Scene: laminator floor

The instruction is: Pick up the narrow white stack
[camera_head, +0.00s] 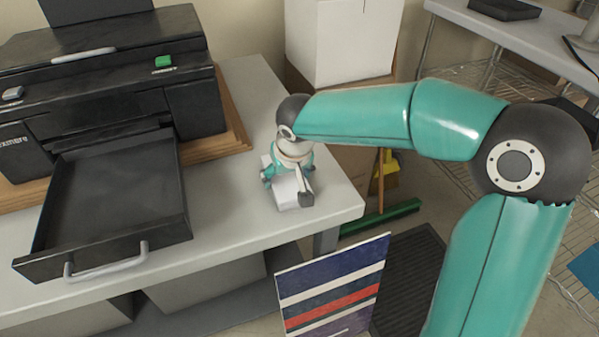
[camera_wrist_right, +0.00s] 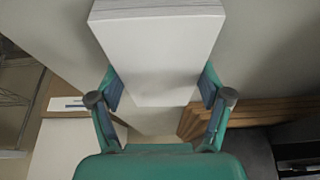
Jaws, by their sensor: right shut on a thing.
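The narrow white stack (camera_head: 284,193) stands near the right end of the pale table, partly hidden by my right gripper (camera_head: 284,174) and wrist in the head view. In the right wrist view the white stack (camera_wrist_right: 160,50) lies between the two fingers of my right gripper (camera_wrist_right: 160,92), one finger against each side. The gripper is shut on it. Whether the stack touches the table or is just above it I cannot tell. My left gripper is not in view.
A black laminator (camera_head: 110,90) with its tray (camera_head: 115,195) pulled out sits on a wooden board (camera_head: 225,130) at left. A large white box (camera_head: 340,40) stands behind the table's end. A striped panel (camera_head: 335,290) and green broom (camera_head: 380,216) are on the floor.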

